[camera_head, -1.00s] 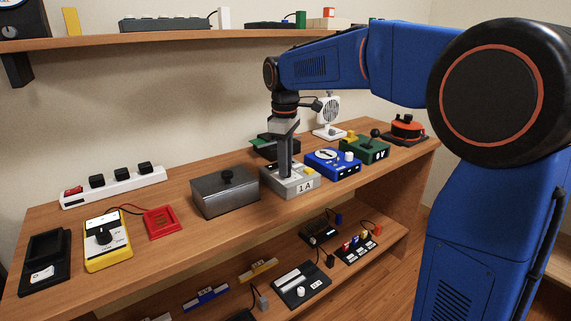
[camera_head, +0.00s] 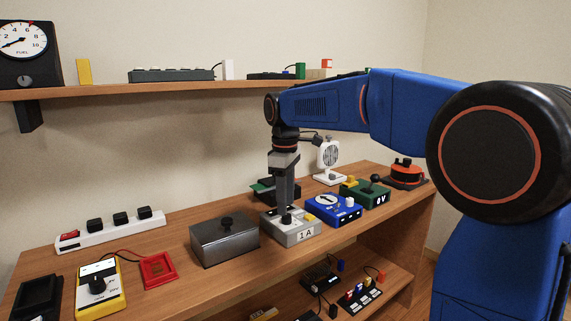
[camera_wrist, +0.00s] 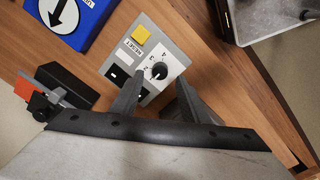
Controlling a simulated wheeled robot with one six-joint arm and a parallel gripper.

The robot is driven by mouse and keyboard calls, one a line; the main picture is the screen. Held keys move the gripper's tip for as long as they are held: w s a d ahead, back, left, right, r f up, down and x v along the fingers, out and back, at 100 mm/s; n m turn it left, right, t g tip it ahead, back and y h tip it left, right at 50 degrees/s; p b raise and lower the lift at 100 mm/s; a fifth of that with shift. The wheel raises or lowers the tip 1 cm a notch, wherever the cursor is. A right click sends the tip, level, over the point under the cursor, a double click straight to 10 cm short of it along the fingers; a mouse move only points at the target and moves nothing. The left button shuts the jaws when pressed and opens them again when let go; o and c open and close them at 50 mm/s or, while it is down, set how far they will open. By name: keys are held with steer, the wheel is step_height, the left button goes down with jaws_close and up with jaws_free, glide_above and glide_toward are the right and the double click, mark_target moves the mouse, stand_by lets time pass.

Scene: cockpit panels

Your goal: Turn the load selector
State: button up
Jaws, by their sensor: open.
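The grey box (camera_head: 297,233) on the bench top has a "1 A" display on its front. Its black rotary knob (camera_wrist: 160,71), with a white pointer mark and a ring of numbers, lies beside a yellow button (camera_wrist: 141,35) with a RESET label. My gripper (camera_wrist: 160,77) is open and points down over the box. In the wrist view its two fingertips lie on either side of the knob, with gaps. In the head view the knob (camera_head: 287,219) shows just below the fingers. I cannot tell whether the tips reach down to knob height.
A dark lidded metal box (camera_head: 225,240) stands close to the left. A blue unit with a dial (camera_head: 333,210) and a green 0V unit (camera_head: 366,192) stand to the right. A yellow meter (camera_head: 98,290) and white power strip (camera_head: 110,229) are further left.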

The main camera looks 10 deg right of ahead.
mark_target(288, 217)
step_height(288, 217, up, 14)
steer(key=shift+s+a, duration=0.15)
steer(key=shift+s, duration=0.05)
steer(key=shift+s, duration=0.1)
stand_by(0.3)
steer(key=s+d+f+m+t, duration=0.1)
steer(key=s+d+f+m, duration=0.3)
steer(key=s, duration=0.4)
steer(key=s+d+f+m+t, duration=0.1)
steer(key=s+d+f+m, duration=0.1)
steer(key=s+d+f, duration=0.5)
steer(key=s+d+f+m+t, duration=0.1)
steer(key=s+f+m, duration=0.4)
steer(key=s+f, duration=1.2)
steer(key=shift+s+d+f+m+t, duration=0.2)
steer(key=shift+m+t, duration=0.1)
steer(key=shift+t, duration=0.4)
steer(key=shift+a+r, duration=0.1)
steer(key=shift+a, duration=0.05)
